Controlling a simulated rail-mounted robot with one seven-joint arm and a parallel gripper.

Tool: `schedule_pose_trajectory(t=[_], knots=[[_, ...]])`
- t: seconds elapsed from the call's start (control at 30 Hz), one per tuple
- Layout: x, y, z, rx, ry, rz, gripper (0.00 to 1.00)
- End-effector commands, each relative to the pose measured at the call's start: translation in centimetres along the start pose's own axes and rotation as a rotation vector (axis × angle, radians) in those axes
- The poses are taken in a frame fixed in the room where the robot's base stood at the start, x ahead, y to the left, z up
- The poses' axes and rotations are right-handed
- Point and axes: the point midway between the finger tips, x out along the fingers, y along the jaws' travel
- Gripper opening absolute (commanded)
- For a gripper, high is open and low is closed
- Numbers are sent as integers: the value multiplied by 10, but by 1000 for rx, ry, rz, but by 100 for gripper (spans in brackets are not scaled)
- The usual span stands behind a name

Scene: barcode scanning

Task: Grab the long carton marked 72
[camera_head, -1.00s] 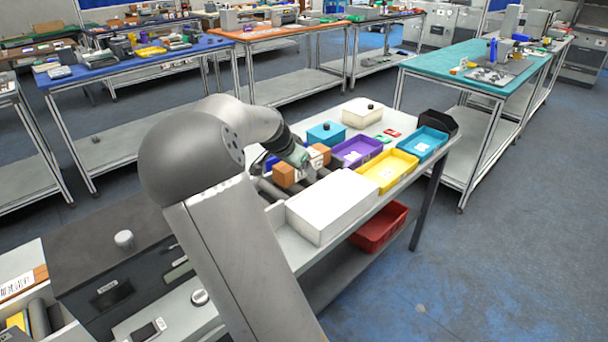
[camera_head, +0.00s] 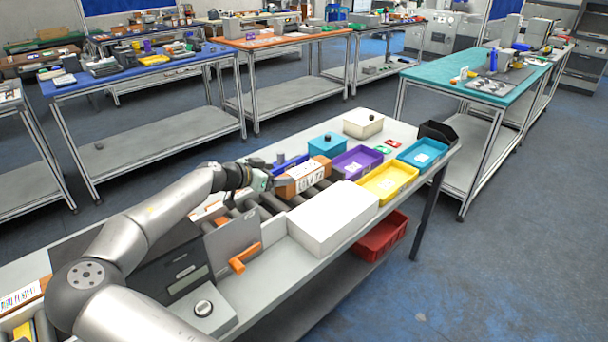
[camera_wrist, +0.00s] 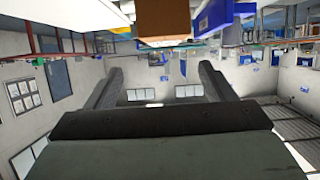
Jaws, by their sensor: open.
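An orange-brown carton with a white label (camera_head: 309,177) lies on the roller conveyor in the head view; its marking is too small to read. A brown box (camera_wrist: 163,22) shows upside down at the top of the wrist view. My gripper (camera_head: 266,180) is just left of the labelled carton, at about its height. In the wrist view my gripper (camera_wrist: 158,80) has its two fingers wide apart with nothing between them. Another labelled carton (camera_head: 20,297) lies at the far left. A further label shows partly behind my arm, so I cannot tell which carton is marked 72.
A white box (camera_head: 333,215) stands in front of the conveyor. Purple (camera_head: 356,162), yellow (camera_head: 387,183) and blue (camera_head: 422,153) trays lie to the right. A blue bin (camera_head: 326,145) is behind the carton. A grey panel with an orange handle (camera_head: 243,258) stands nearer my arm.

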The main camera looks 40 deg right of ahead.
Motion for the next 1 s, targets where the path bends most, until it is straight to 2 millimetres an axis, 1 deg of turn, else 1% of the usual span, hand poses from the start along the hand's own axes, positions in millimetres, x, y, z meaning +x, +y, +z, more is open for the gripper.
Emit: schedule_pose_trajectory(t=[0.03, 0.1, 0.23, 0.47, 0.7, 0.8, 1.0], knots=[[12, 1, -2, 1, 0, 5, 76], [26, 1, -2, -1, 0, 5, 76], [45, 0, -2, -1, 0, 2, 76], [61, -1, -1, -2, 0, 2, 76], [96, -7, -1, -1, 0, 3, 76], [104, -8, 1, -1, -1, 1, 76], [107, -8, 2, -1, -2, 0, 76]])
